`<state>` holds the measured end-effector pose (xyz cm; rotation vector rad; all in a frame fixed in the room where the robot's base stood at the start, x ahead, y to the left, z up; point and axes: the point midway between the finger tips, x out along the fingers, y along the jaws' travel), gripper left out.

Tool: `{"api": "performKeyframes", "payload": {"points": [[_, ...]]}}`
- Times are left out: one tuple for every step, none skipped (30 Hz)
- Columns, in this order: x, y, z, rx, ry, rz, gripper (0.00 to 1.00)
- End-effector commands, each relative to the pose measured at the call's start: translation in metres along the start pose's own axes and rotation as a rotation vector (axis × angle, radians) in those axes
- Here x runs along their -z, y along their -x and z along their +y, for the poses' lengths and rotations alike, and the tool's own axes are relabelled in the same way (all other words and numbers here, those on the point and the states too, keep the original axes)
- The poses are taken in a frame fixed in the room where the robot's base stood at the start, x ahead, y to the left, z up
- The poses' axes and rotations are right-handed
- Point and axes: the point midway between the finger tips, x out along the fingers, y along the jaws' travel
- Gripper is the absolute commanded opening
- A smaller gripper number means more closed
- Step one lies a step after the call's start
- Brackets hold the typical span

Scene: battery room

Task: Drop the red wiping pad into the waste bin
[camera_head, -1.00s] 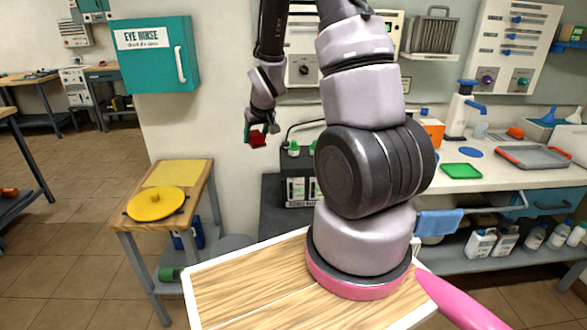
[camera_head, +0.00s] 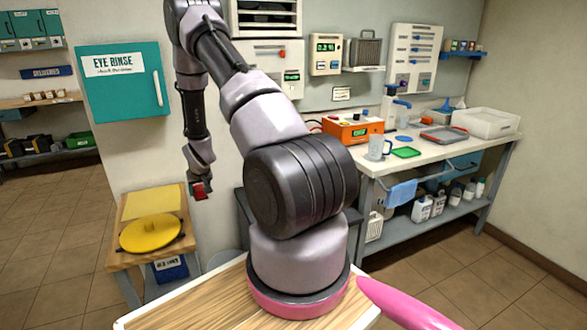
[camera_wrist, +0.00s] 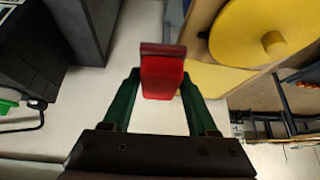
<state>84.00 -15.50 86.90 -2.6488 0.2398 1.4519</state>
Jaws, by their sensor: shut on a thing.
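The red wiping pad (camera_head: 201,193) hangs in the air at my gripper (camera_head: 197,182), in front of the white wall and beside the small wooden table. In the wrist view the pad (camera_wrist: 162,75) stands between the two green fingers of my gripper (camera_wrist: 160,92), which is shut on it. A grey rounded thing (camera_head: 222,260) shows low beside the small table, partly hidden behind my arm's base and tray. I cannot tell whether it is the waste bin; no other bin is clear.
A yellow lid-like disc (camera_head: 151,234) with a knob lies on the small table (camera_head: 131,262), right of the gripper in the wrist view. A teal eye rinse cabinet (camera_head: 124,82) hangs above. A workbench (camera_head: 440,160) with an orange device (camera_head: 352,128) stands right. Floor at left is clear.

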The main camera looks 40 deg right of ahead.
Motion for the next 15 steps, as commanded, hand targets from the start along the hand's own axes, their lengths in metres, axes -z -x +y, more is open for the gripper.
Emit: {"api": "performKeyframes", "payload": {"points": [[-0.009,-0.029,0.009,-0.014,-0.018,-0.005,0.07],[-0.013,-0.044,0.013,-0.02,-0.028,-0.005,0.07],[-0.02,-0.064,0.019,-0.03,-0.042,-0.006,0.07],[-0.025,-0.078,0.023,-0.037,-0.052,-0.005,0.07],[-0.031,-0.092,0.028,-0.044,-0.06,-0.004,0.07],[-0.039,-0.111,0.034,-0.053,-0.072,-0.004,0.07],[-0.046,-0.125,0.039,-0.061,-0.082,-0.003,0.07],[-0.054,-0.139,0.044,-0.068,-0.091,-0.003,0.07],[-0.064,-0.156,0.051,-0.077,-0.102,-0.002,0.07],[-0.072,-0.168,0.055,-0.083,-0.11,-0.001,0.07],[-0.081,-0.179,0.06,-0.089,-0.117,0.0,0.07],[-0.092,-0.194,0.065,-0.096,-0.126,0.0,0.07],[-0.099,-0.203,0.068,-0.101,-0.132,0.001,0.07],[-0.106,-0.212,0.072,-0.105,-0.138,0.002,0.07],[-0.115,-0.222,0.076,-0.111,-0.145,0.003,0.07]]}}
